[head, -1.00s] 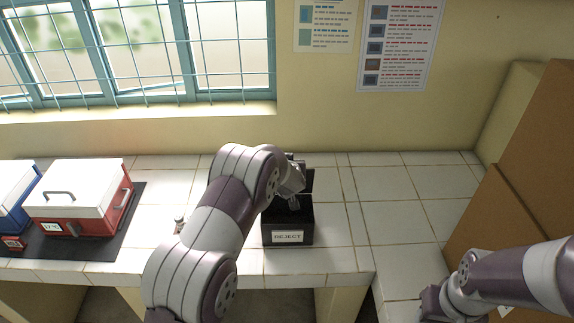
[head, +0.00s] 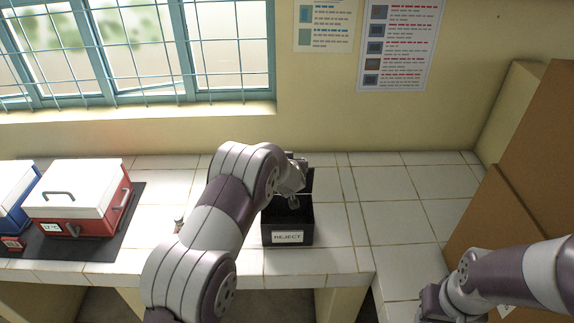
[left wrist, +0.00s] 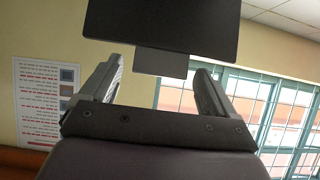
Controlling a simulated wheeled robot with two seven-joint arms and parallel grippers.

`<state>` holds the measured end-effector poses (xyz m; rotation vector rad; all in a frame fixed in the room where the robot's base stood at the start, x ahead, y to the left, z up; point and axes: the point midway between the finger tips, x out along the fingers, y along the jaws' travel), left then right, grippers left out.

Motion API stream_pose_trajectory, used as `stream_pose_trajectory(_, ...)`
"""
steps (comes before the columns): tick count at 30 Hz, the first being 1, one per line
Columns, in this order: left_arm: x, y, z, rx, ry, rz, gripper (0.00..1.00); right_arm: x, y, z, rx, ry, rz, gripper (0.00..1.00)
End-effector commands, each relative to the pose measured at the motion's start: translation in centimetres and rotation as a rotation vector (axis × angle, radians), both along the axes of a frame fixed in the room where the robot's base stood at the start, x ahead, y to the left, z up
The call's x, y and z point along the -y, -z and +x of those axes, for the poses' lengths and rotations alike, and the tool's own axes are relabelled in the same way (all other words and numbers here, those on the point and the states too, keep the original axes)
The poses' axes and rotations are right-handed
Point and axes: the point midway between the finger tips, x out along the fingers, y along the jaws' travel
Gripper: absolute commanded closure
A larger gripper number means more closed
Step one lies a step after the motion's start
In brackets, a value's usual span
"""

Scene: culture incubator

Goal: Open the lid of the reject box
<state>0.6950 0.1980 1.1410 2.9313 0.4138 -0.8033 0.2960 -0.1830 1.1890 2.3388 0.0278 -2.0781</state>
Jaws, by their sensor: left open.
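The black reject box (head: 288,237) stands on the white tiled counter, its REJECT label facing front. Its dark lid (head: 308,178) shows behind my left gripper, swung up at the back of the box, and the top of the box looks open. In the left wrist view the lid (left wrist: 160,22) is a flat black panel with a small tab just beyond the fingers. My left gripper (head: 294,198) is over the box, partly hidden by its own arm. Its fingers (left wrist: 157,72) are apart with nothing gripped. My right gripper (head: 432,303) is low at the right, its fingers unclear.
A red cooler (head: 75,215) with a white lid and a blue cooler (head: 12,205) stand on a dark mat at the left. A small vial (head: 179,224) stands beside my left arm. The counter right of the box is clear. A brown panel (head: 535,170) stands at the right.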

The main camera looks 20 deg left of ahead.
Motion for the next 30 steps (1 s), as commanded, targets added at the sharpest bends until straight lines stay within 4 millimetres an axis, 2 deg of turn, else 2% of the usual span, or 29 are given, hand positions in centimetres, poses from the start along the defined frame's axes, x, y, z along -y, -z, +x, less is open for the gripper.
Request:
stream_pose_trajectory(5,0.7,-1.0,-2.2,0.002,0.002,0.0,0.11,0.0,1.3,0.0,0.0,0.0,0.0,0.57)
stream_pose_trajectory(12,2.2,-4.5,-7.6,0.004,0.001,-0.001,0.11,0.0,3.0,0.0,0.0,0.0,0.0,0.57)
stream_pose_trajectory(15,2.7,-5.6,-9.1,0.003,0.001,-0.001,0.11,0.0,3.2,0.0,0.0,0.0,0.0,0.57)
stream_pose_trajectory(21,3.0,-6.4,-10.3,0.002,0.0,0.001,0.11,0.0,3.3,0.0,0.0,0.0,0.0,0.57)
stream_pose_trajectory(30,3.0,-6.4,-10.3,0.003,0.0,0.001,0.11,0.0,3.2,0.0,0.0,0.0,0.0,0.57)
